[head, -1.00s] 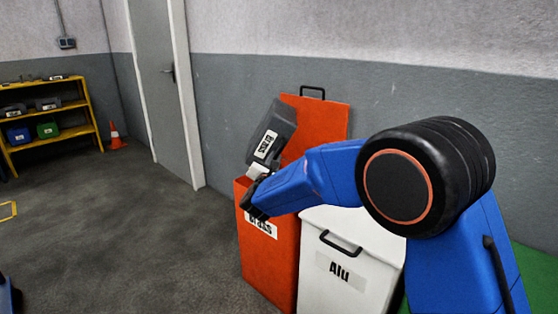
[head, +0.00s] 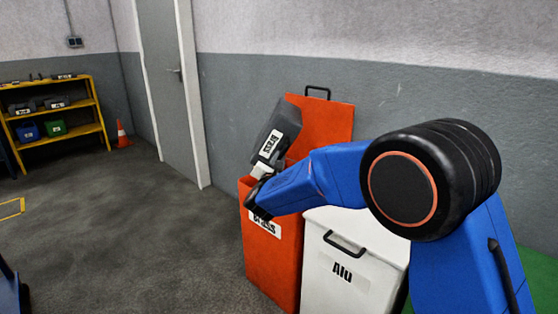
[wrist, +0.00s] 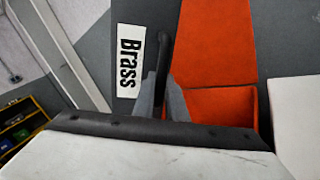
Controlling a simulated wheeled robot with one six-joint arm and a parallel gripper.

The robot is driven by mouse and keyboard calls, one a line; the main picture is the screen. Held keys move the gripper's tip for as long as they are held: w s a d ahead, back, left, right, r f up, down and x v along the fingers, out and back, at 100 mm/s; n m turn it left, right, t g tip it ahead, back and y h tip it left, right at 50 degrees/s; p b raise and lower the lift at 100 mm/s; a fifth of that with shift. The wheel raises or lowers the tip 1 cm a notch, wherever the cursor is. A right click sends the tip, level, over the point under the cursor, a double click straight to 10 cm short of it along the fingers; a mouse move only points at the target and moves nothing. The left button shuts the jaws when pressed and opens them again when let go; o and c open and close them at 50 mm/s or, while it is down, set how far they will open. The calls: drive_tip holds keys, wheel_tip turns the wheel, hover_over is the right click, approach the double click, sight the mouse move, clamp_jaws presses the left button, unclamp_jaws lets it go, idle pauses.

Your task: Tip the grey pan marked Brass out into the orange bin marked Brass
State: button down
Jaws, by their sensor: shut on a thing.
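The grey pan marked Brass (head: 277,132) is held up, steeply tilted, over the orange bin marked Brass (head: 268,265). The bin's lid (head: 328,130) stands open behind it. My gripper (head: 262,175) is shut on the pan, just above the bin's opening. In the wrist view the pan's grey face with its Brass label (wrist: 129,62) is beyond my gripper (wrist: 165,100), and the bin's opening (wrist: 215,112) shows to the right. The inside of the pan and the bottom of the bin are hidden.
A white bin marked Alu (head: 350,275) with its lid closed stands right beside the orange bin. A grey wall is close behind. A yellow shelf (head: 95,95) with boxes and an orange cone (head: 123,135) are at the far left. The floor left of the bins is clear.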

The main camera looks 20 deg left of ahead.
idle(0.3)
drive_tip(key=shift+r, duration=0.8)
drive_tip(key=shift+f, duration=0.8)
drive_tip(key=shift+r, duration=0.1)
